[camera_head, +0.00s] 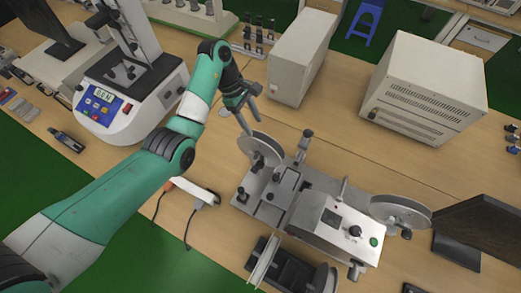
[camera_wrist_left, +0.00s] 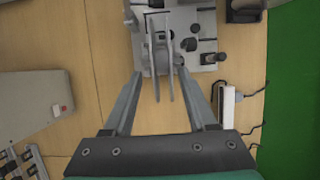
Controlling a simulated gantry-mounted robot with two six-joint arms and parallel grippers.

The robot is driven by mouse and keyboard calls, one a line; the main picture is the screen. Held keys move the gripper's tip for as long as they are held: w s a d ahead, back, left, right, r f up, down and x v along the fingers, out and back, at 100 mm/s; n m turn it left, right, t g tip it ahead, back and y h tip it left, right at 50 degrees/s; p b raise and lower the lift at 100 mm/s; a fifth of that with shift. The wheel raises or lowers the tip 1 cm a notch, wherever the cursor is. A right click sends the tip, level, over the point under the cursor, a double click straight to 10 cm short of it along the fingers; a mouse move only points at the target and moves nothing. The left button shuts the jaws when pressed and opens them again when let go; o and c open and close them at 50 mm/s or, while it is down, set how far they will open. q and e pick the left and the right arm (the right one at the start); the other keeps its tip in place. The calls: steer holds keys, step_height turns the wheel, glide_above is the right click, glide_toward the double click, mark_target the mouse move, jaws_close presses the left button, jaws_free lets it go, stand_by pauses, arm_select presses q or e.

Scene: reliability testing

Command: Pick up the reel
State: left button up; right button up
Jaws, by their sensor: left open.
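A grey disc-shaped reel (camera_head: 259,147) stands upright at the left end of a grey bench machine (camera_head: 313,209). In the left wrist view the reel (camera_wrist_left: 152,45) is seen edge-on, as two thin parallel flanges. My left gripper (camera_head: 250,127) is open above and just behind the reel in the head view, fingers pointing down. In the left wrist view the spread fingers of my left gripper (camera_wrist_left: 159,73) lie either side of the reel's near edge. Contact cannot be told. A second reel (camera_head: 400,210) is at the machine's right end. My right gripper is not in view.
A white power strip (camera_head: 193,190) with cables lies left of the machine. A black holder with discs (camera_head: 264,262) stands in front. A tester with a blue panel (camera_head: 104,103) is at left. Two pale boxes (camera_head: 300,58) (camera_head: 425,88) stand behind, with bare table between.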

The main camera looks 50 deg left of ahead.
mark_target(259, 136)
arm_select(q)
steer(key=b+x, duration=0.1)
steer(key=x, duration=0.4)
steer(key=shift+s+d+f, duration=0.1)
steer(key=shift+b+x, duration=0.5)
steer(key=shift+x, duration=2.3)
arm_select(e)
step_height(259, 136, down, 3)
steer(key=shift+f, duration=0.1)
arm_select(q)
jaws_close()
steer(key=shift+r, duration=0.2)
